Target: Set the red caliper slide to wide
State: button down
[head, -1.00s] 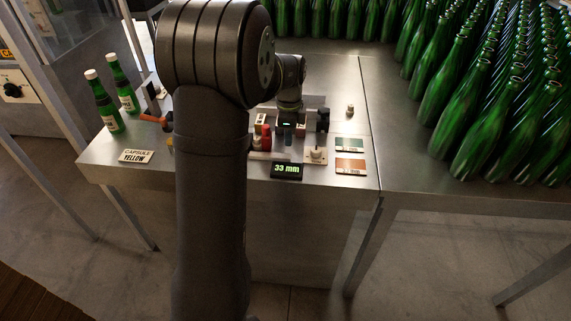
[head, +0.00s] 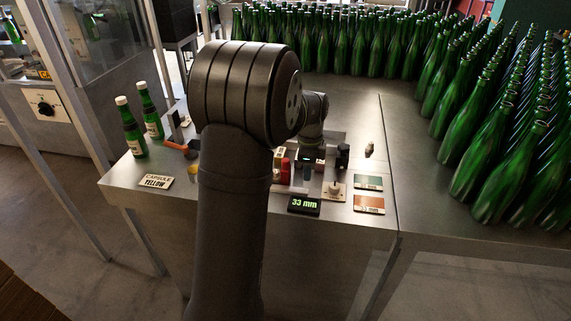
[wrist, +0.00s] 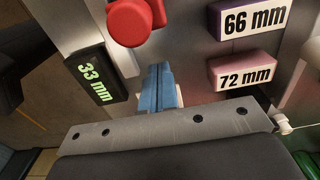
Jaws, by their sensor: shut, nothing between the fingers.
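The red caliper slide shows as a red rounded knob (wrist: 132,22) at the top of the wrist view; in the head view it is a small red piece (head: 281,171) partly hidden by my arm. My gripper's blue fingers (wrist: 158,88) are shut together and empty, just below and right of the knob in the wrist view. In the head view my gripper (head: 306,173) is right of the red piece. Whether they touch is unclear. A black display (head: 304,205) reads 33 mm in green; it also shows in the wrist view (wrist: 97,76).
Blocks marked 66 mm (wrist: 246,20) and 72 mm (wrist: 245,70) lie right of my fingers in the wrist view. A CAPSULE YELLOW sign (head: 156,182) and two labelled green bottles (head: 131,132) stand at left. Many green bottles (head: 485,150) crowd the right.

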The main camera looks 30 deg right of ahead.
dwell(0.3)
jog(key=c, duration=1.6)
grip_release()
jog(key=shift+w+r, duration=0.2)
jog(key=shift+r, duration=0.2)
jog(key=o, duration=0.3)
jog(key=w+r+n, duration=0.1)
jog(key=r, duration=0.2)
jog(key=w+r+n, duration=0.1)
jog(key=r+n, duration=0.1)
jog(key=r, duration=0.1)
jog(key=w+a+r+n, duration=0.1)
jog(key=r, duration=0.3)
jog(key=shift+a, duration=0.1)
jog(key=shift+o, duration=0.2)
jog(key=w+a+r+n, duration=0.1)
jog(key=a+r+n, duration=0.3)
jog(key=r, duration=0.6)
jog(key=shift+n, duration=0.5)
jog(key=f, duration=1.6)
jog(key=shift+d+f, duration=0.35)
jog(key=shift+f, duration=0.05)
grip_shut()
